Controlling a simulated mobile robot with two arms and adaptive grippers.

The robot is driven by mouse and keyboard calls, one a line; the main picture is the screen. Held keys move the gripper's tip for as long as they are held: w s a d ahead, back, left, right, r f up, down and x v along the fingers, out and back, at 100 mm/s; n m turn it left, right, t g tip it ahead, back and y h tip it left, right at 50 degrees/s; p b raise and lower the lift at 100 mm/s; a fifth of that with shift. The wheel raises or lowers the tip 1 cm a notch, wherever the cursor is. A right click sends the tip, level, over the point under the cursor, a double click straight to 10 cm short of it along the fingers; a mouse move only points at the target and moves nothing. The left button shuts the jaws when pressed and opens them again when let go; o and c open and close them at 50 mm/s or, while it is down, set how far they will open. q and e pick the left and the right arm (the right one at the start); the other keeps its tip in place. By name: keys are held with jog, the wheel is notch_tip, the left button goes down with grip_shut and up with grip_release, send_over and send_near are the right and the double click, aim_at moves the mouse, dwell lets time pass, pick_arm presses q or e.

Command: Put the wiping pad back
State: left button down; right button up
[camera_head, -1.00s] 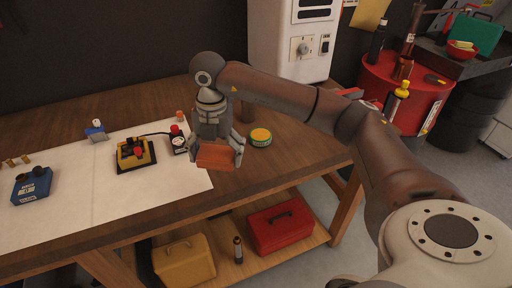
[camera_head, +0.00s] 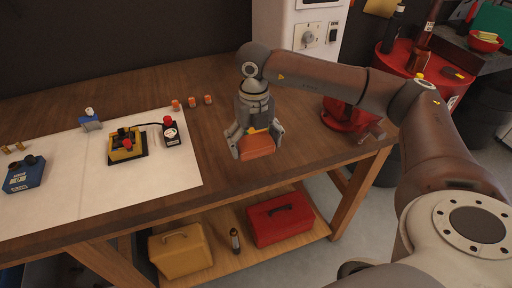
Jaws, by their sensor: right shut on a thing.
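My right gripper (camera_head: 256,138) is shut on an orange-brown block, which looks like the wiping pad (camera_head: 258,147). It holds the pad over the right part of the wooden workbench (camera_head: 225,174), to the right of the white sheet (camera_head: 75,190). The pad appears to be above the bench top, but the exact gap is hard to tell. My left gripper is not in view.
A red vise (camera_head: 345,114) stands at the bench's right end. A black-and-yellow device (camera_head: 126,146) and a blue box (camera_head: 24,174) stand on the sheet. Bare wood lies around the gripper.

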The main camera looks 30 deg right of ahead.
jog(key=p, duration=0.1)
send_over(256, 160)
jog(key=f, duration=0.4)
jog(key=shift+s+a+f, duration=0.15)
jog(key=shift+s+a, duration=0.2)
jog(key=shift+w+d+f, duration=0.2)
jog(key=shift+w+f, duration=0.1)
jog(key=shift+f, duration=0.2)
notch_tip(256, 160, down, 3)
jog(key=shift+w+d+r+p, duration=0.15)
jog(key=shift+r+p, duration=0.05)
jog(key=shift+p, duration=0.95)
jog(key=shift+f, duration=0.4)
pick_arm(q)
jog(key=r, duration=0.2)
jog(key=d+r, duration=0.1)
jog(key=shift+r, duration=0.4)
pick_arm(e)
jog(key=shift+f, duration=0.1)
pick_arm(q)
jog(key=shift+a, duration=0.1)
pick_arm(e)
jog(key=shift+f, duration=0.15)
jog(key=o, duration=0.8)
jog(key=shift+c, duration=0.2)
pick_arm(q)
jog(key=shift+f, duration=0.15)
